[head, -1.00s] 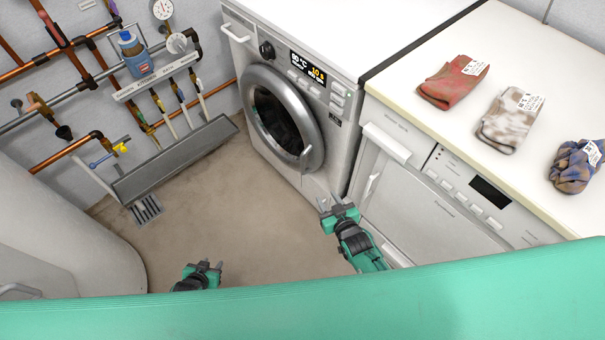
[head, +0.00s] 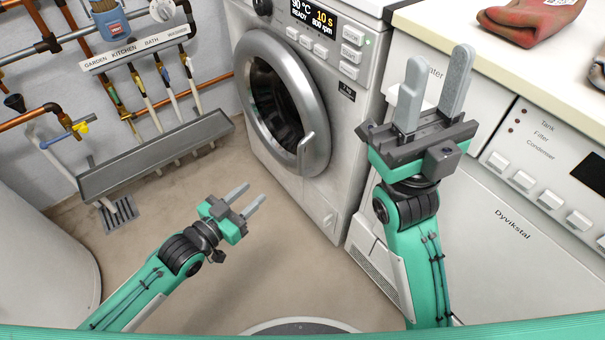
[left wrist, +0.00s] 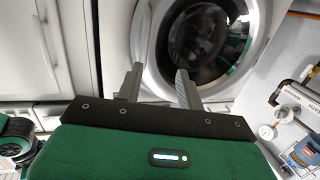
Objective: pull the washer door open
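The washer (head: 345,110) stands at the centre back of the head view. Its round door (head: 276,104) with a grey ring and dark glass looks closed. The door handle (head: 307,152) is on the ring's right edge. My left gripper (head: 248,200) is open and empty, in front of and below the door, apart from it. In the left wrist view, the door (left wrist: 205,45) lies beyond the two spread fingers (left wrist: 158,88). My right gripper (head: 433,92) is raised with fingers apart and empty, right of the washer and in front of the dryer, away from the handle.
Pipes and a labelled manifold (head: 135,48) are on the left wall above a grey trough (head: 155,158). Floor (head: 290,250) before the washer is clear.

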